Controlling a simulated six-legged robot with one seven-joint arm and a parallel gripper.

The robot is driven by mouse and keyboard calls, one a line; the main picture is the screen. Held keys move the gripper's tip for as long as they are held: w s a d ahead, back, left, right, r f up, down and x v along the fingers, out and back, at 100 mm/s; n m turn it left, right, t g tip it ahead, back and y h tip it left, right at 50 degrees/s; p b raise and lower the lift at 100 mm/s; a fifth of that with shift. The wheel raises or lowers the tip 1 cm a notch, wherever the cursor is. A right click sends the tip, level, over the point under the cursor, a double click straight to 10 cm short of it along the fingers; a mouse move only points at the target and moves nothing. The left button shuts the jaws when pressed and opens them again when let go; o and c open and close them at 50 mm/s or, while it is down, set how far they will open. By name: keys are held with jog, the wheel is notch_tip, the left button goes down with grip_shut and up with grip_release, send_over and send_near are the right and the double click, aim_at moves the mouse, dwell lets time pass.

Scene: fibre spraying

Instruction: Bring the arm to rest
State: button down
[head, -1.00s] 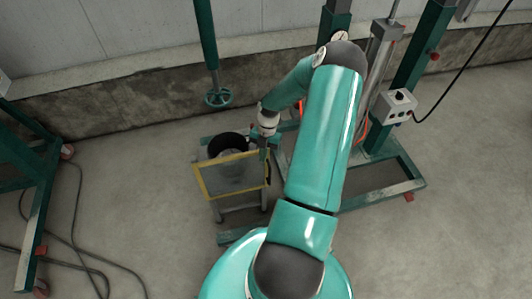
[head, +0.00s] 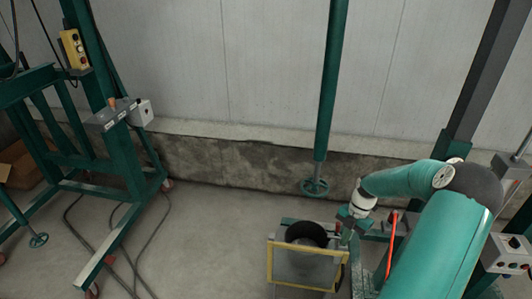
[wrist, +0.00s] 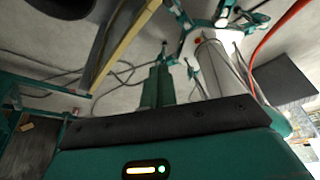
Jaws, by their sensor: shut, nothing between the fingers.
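My arm (head: 440,240) reaches in from the lower right in the head view, bent at a dark elbow. Its forearm runs left and down to my gripper (head: 345,236), close beside the right edge of a yellow-framed mesh screen (head: 306,247). The gripper is small there. In the wrist view its teal body with a lit status strip fills the bottom, and teal finger parts (wrist: 157,86) stick up from a dark plate. The fingers are shut and nothing shows held. I cannot tell whether the gripper touches the screen or its stand.
A black round container (head: 306,233) stands behind the screen. A green post with a handwheel (head: 315,187) hangs just beyond. A green frame with control boxes (head: 125,150) stands left, with cables (head: 140,255) on the floor. An orange hose (head: 391,245) runs near my forearm. A low wall closes the back.

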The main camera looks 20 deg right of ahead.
jog(key=w+a+r+m+h, duration=0.1)
jog(key=a+r+m+h, duration=0.3)
jog(key=a+r, duration=0.55)
jog(key=w+a+r+m+h, duration=0.1)
jog(key=a+r+m, duration=0.5)
jog(key=r, duration=0.6)
jog(key=s+a+r+m+t, duration=0.3)
jog(key=s+a+r+m, duration=0.3)
jog(key=a, duration=0.3)
jog(key=s+a+r+m+t+y, duration=0.1)
jog(key=s+a+r+m+t, duration=0.3)
jog(key=a, duration=0.6)
notch_tip(320, 180, up, 2)
jog(key=s+m, duration=0.1)
jog(key=s, duration=0.1)
jog(key=shift+s+m, duration=0.4)
jog(key=shift+d, duration=0.25)
